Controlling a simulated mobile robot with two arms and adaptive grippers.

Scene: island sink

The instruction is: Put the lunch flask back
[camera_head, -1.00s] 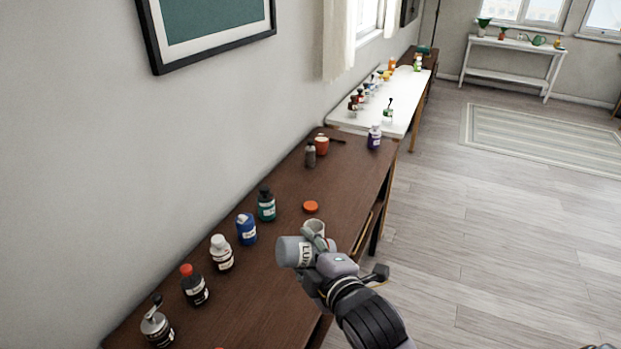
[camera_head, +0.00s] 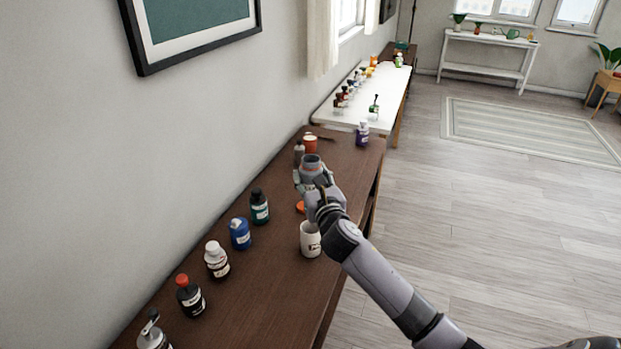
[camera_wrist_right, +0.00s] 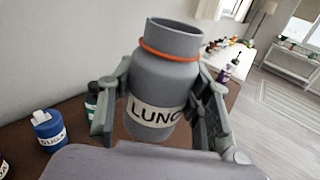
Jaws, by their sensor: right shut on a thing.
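The lunch flask (camera_wrist_right: 162,85) is a grey, open-topped container with an orange ring at its neck and a "LUNC…" label. My right gripper (camera_head: 313,180) is shut on it, with one finger on each side in the right wrist view (camera_wrist_right: 160,112). In the head view the flask (camera_head: 312,163) is upright, over the dark wooden table. Whether its base touches the table is hidden. My left gripper is not in view.
Along the wall side stand a green bottle (camera_head: 260,207), a blue sugar jar (camera_head: 240,233) and several others. A small dark bottle (camera_head: 299,152) and an orange-red jar (camera_head: 310,143) are just beyond the flask. A purple bottle (camera_head: 362,134) stands at the far right corner.

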